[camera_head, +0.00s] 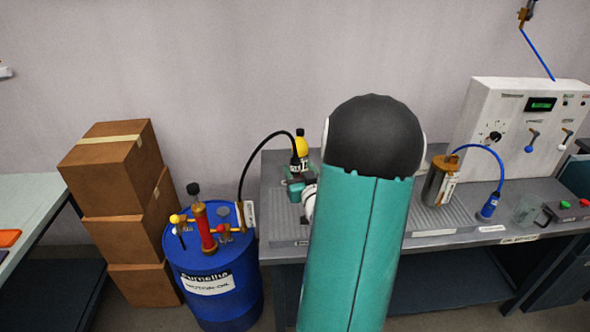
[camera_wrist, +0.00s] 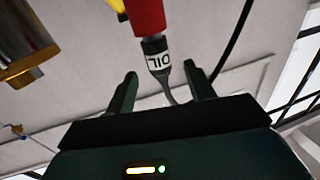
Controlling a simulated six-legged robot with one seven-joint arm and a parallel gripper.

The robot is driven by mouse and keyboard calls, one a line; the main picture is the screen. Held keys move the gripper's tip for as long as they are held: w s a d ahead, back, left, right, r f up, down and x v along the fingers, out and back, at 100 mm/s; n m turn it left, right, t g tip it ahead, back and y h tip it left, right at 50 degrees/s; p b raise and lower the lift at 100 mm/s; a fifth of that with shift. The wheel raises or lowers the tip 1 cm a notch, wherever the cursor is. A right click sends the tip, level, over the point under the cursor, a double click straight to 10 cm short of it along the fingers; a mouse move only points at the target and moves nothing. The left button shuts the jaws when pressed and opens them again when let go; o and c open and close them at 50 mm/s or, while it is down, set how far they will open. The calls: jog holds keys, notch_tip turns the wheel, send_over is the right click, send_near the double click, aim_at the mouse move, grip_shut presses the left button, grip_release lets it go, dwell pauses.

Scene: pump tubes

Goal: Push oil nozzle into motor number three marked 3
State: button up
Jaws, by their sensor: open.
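The oil nozzle (camera_wrist: 155,50) shows in the wrist view as a red body with a black collar, a white band reading OIL and a thin grey curved tip. My gripper (camera_wrist: 163,85) is open, with one dark green finger on each side of the tip; I cannot tell whether they touch it. In the head view my gripper (camera_head: 296,189) is over the left part of the bench, beside a black and yellow fitting (camera_head: 301,147). A brass cylindrical motor (camera_head: 440,182) stands on the bench to the right; a brass cylinder (camera_wrist: 25,45) also shows in the wrist view. No 3 is readable.
A blue motor oil drum (camera_head: 213,270) with a red pump (camera_head: 204,228) stands left of the bench. A black hose (camera_head: 262,150) arches towards the fitting. A blue nozzle (camera_head: 489,205), a glass jug (camera_head: 525,210) and a white control panel (camera_head: 520,125) are at right. Boxes (camera_head: 112,170) are stacked left.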

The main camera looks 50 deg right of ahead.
aim_at(293, 158)
jog(key=shift+x, duration=3.1)
jog(key=c, duration=1.1)
jog(key=shift+r, duration=0.1)
